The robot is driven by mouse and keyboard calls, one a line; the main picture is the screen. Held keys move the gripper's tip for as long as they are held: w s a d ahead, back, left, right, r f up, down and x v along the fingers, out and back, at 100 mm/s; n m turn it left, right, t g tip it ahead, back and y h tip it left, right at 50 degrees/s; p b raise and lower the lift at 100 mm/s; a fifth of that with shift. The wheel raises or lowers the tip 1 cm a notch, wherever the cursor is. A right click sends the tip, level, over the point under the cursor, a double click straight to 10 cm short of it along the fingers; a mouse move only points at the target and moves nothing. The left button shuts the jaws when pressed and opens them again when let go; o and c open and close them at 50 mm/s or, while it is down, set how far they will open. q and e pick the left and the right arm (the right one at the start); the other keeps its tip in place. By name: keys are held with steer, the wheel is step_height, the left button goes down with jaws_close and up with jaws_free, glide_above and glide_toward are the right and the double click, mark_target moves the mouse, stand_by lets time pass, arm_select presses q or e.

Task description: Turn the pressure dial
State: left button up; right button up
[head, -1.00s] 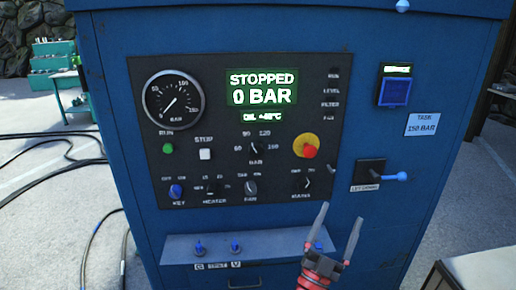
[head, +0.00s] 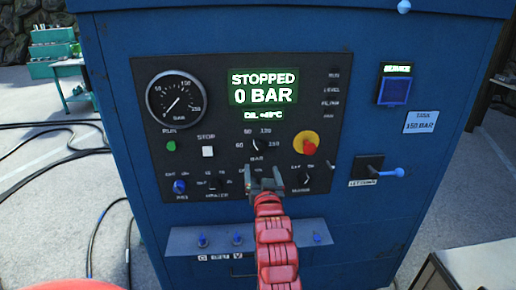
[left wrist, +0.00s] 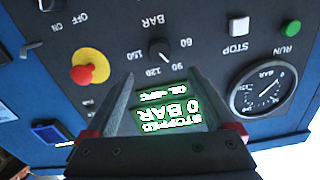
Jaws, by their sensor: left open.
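The pressure dial (head: 256,146) is a small dark knob marked BAR, with numbers around it, in the middle of the black panel. Contact with the dial is not visible. My right gripper is not in view.
The display (head: 263,88) reads STOPPED, 0 BAR. A red and yellow emergency button (head: 306,145) is right of the dial, and a white stop button (head: 208,151) is left. A lever (head: 385,172) sticks out farther right. A card (head: 420,122) reads 150 BAR.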

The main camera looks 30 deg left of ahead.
mark_target(258, 150)
arm_select(q)
steer(key=p+x, duration=0.2)
steer(key=x, duration=1)
steer(key=shift+d, duration=0.1)
steer(key=c, duration=1.4)
